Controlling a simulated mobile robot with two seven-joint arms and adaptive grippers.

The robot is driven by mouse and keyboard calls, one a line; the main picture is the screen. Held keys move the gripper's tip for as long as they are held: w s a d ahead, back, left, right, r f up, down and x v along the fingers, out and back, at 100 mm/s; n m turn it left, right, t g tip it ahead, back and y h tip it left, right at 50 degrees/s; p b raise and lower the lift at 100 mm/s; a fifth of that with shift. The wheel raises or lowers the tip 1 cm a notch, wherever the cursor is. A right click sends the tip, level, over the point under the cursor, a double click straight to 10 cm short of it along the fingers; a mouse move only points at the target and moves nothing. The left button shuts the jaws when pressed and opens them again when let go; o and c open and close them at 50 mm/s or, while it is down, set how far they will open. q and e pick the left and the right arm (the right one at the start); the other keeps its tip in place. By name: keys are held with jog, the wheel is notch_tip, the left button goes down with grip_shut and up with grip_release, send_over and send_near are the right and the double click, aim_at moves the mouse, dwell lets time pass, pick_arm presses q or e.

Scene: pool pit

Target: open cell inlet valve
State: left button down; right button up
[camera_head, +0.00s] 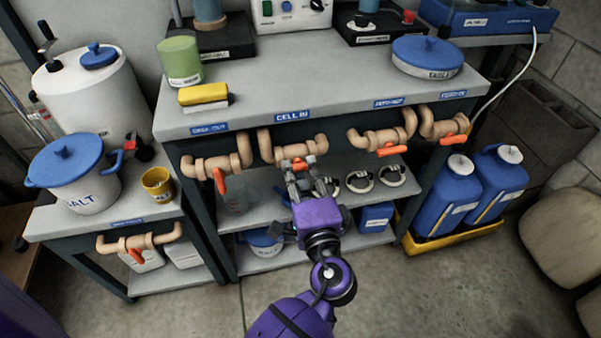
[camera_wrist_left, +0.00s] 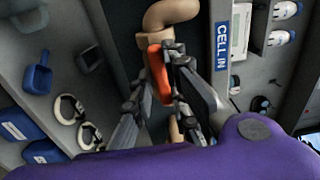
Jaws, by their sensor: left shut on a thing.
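The CELL IN valve is a beige pipe (camera_head: 269,146) under the front edge of the bench, below its blue CELL IN label (camera_head: 292,115). Its orange handle (camera_head: 299,164) is mostly covered by my gripper in the head view. The handle (camera_wrist_left: 158,72) shows in the left wrist view, between my fingers, appearing to run roughly along the pipe (camera_wrist_left: 172,14). My left gripper (camera_head: 303,170) is shut on this handle; it also shows in the left wrist view (camera_wrist_left: 160,85). My right gripper is not in view.
Similar orange-handled valves sit left (camera_head: 216,167) and right (camera_head: 384,142) along the same edge. Blue jugs (camera_head: 446,199) stand in a yellow tray at the right. A SALT pot (camera_head: 82,191) stands on the lower left table.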

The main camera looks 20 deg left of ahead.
pick_arm(q)
jog(key=shift+d+r, duration=0.1)
jog(key=shift+r, duration=0.15)
jog(key=c, duration=1.8)
grip_release()
jog(key=shift+o, duration=0.2)
jog(key=shift+f, duration=0.1)
jog(key=v, duration=1.2)
